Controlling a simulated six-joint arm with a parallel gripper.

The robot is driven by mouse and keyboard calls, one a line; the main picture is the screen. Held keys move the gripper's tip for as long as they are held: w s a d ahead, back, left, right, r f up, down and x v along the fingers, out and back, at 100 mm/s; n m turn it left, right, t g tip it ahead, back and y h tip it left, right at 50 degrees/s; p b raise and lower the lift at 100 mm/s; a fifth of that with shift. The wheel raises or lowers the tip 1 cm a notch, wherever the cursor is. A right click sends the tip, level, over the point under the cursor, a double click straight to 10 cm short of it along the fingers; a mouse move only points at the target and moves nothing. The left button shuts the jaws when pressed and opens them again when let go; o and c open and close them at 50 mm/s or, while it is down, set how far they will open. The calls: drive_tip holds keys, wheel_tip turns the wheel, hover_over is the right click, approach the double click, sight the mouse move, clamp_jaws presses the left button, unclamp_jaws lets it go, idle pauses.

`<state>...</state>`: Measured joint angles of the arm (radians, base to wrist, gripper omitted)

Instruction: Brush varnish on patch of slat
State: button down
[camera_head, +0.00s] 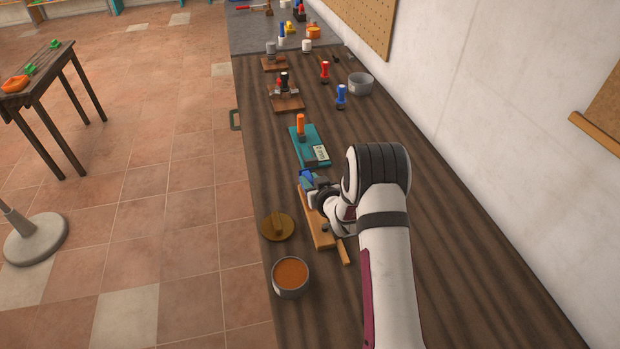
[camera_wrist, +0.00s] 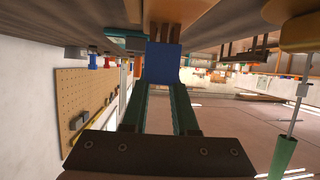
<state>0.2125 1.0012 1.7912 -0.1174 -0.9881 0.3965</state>
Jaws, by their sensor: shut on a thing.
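My gripper (camera_head: 312,186) is over the bench beside the wooden slat (camera_head: 315,220), which my arm partly covers. In the wrist view my gripper's green fingers (camera_wrist: 160,100) are shut on a blue brush (camera_wrist: 161,63). Its brown bristles (camera_wrist: 166,32) reach toward a tan wooden surface (camera_wrist: 185,10), probably the slat. I cannot tell whether they touch it. The brush's blue part also shows in the head view (camera_head: 306,175). An open tin of orange-brown varnish (camera_head: 291,273) stands near the bench's front left. I cannot make out a patch on the slat.
A thin wooden stick (camera_head: 343,250) lies by the slat's near end. A teal board (camera_head: 308,150) with an orange-handled tool lies beyond. Bare bench is on the right, up to the white wall (camera_head: 500,110).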

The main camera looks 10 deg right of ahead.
wheel_tip(320, 180, up, 7)
idle(0.6)
idle(0.3)
